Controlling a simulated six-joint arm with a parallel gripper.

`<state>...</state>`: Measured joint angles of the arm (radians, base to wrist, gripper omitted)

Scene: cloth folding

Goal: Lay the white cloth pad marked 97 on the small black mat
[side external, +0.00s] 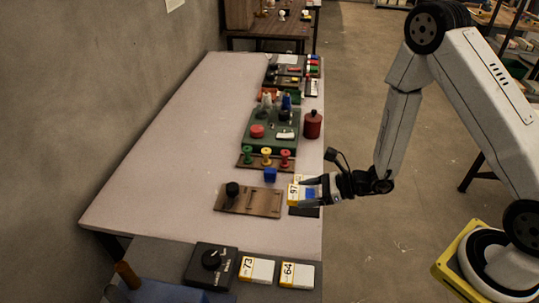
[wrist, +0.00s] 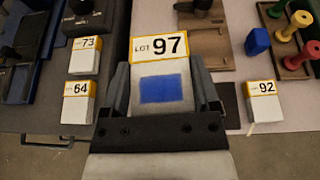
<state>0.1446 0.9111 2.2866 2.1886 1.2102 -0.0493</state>
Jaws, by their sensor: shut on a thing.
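The white cloth pad marked 97 (wrist: 157,103) has a yellow-edged label and a blue square on top. My gripper (wrist: 160,82) is shut on it, with one finger along each side. In the side view the pad's label (side external: 293,191) points left, and my gripper (side external: 311,190) reaches in from the right at the table's right edge. The small black mat (side external: 305,212) shows partly below the pad in the side view. A dark strip of it (wrist: 231,106) also shows right of my gripper in the wrist view. The gap between pad and mat is unclear.
A pad marked 92 (wrist: 263,103) lies close on the right in the wrist view. Pads marked 73 (side external: 257,269) and 64 (side external: 297,274) lie nearer the side camera. A brown board with a black knob (side external: 250,201) and a blue block (side external: 270,175) are nearby.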

